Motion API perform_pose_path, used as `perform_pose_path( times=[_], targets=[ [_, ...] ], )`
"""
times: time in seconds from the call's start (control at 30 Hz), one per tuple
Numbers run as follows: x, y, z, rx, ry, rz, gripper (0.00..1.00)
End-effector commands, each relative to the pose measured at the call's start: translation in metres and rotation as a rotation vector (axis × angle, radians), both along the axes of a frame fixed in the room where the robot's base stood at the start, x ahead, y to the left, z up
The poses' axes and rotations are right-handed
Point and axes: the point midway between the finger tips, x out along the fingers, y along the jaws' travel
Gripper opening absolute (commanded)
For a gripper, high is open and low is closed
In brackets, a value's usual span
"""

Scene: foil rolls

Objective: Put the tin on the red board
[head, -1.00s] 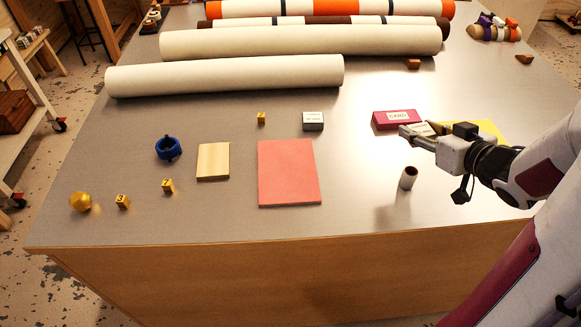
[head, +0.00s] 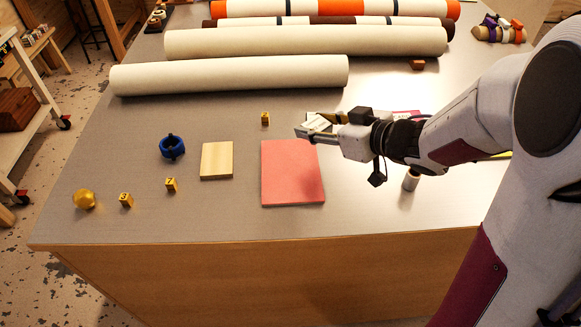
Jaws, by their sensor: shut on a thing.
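My gripper (head: 308,132) is shut on a small flat thing with a white label, which I take to be the tin (head: 317,123). Its fingers and the label hide much of it. In the head view the gripper appears just beyond the far right corner of the red board (head: 292,175), apparently raised above the table; the exact height is hard to tell. The red board lies flat and its visible top is bare. A grey labelled box (head: 311,114) is almost wholly hidden behind the held tin.
A wooden board (head: 216,160), a blue ring (head: 172,146), yellow number blocks (head: 126,200) and a gold ball (head: 84,199) lie left. A small upright tube (head: 411,181) stands right, below my arm. A crimson box (head: 406,115) is partly hidden. Long rolls (head: 230,76) lie behind.

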Motion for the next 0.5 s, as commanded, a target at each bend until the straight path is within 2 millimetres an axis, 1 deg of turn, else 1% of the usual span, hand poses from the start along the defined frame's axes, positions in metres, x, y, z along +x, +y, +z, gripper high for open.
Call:
perform_pose_path(
  times=[0.03, 0.2, 0.3, 0.37, 0.5],
  targets=[
    [-0.002, 0.013, 0.001, 0.0, -0.001, 0.026, 0.16],
    [-0.007, 0.043, 0.002, 0.0, -0.001, 0.085, 0.16],
    [-0.01, 0.054, 0.003, 0.0, 0.0, 0.106, 0.16],
    [-0.01, 0.058, 0.003, 0.0, 0.001, 0.114, 0.16],
    [-0.009, 0.057, 0.004, 0.005, 0.01, 0.108, 0.16]
  ],
)
